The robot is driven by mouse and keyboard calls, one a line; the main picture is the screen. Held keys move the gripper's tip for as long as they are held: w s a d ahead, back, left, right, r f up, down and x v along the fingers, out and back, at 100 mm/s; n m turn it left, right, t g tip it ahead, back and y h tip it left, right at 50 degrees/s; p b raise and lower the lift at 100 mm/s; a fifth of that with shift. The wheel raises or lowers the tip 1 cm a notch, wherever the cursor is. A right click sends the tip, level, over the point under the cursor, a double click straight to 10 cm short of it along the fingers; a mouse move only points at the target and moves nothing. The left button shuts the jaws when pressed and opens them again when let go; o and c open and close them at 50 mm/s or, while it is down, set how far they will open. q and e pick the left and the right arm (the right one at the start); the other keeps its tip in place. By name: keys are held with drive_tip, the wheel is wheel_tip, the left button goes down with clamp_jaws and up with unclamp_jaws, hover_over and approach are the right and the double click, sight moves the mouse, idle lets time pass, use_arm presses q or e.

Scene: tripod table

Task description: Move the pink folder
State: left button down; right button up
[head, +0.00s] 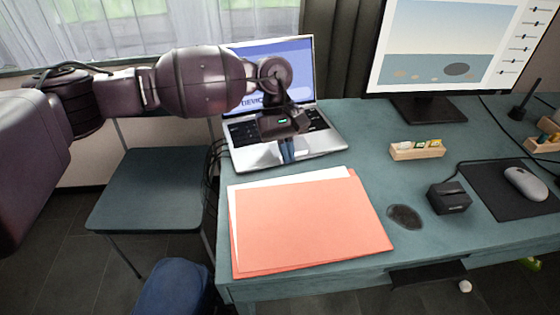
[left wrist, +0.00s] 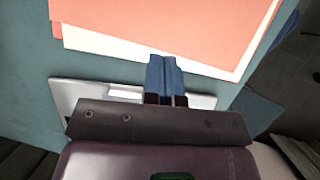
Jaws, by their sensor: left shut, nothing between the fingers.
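The pink folder (head: 305,222) lies flat near the left front of the teal desk (head: 400,180), with white paper showing along its back and left edges. It also shows at the top of the left wrist view (left wrist: 190,25). My left gripper (head: 287,160) is over the front of the open laptop (head: 285,145), behind the folder's back edge. In the left wrist view its blue fingers (left wrist: 162,62) are together and empty, pointing toward the folder. I cannot tell how high they are above the desk. My right gripper is not in view.
A monitor (head: 440,45) stands behind. A small wooden tray (head: 417,152), a black box (head: 448,197) and a mouse (head: 525,183) on a dark pad lie right of the folder. A dark oval patch (head: 404,216) is beside it. A teal side table (head: 148,190) stands left.

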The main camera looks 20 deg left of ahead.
sight(276, 177)
use_arm(q)
drive_tip(key=w+a+r+m+t+y, duration=0.1)
drive_tip(key=w+a+r+y, duration=0.1)
drive_tip(key=w+a+y, duration=0.15)
drive_tip(key=shift+h, duration=0.45)
drive_tip(key=x, duration=0.2)
drive_tip(key=b+x, duration=0.1)
drive_tip(key=x, duration=0.5)
drive_tip(key=shift+w+a+b, duration=0.3)
drive_tip(key=shift+w+a, duration=0.05)
drive_tip(key=shift+w, duration=0.05)
drive_tip(key=shift+s+f, duration=0.1)
drive_tip(key=shift+f, duration=0.55)
drive_tip(key=shift+d+f, duration=0.1)
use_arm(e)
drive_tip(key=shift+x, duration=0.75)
use_arm(q)
drive_tip(key=shift+s, duration=0.1)
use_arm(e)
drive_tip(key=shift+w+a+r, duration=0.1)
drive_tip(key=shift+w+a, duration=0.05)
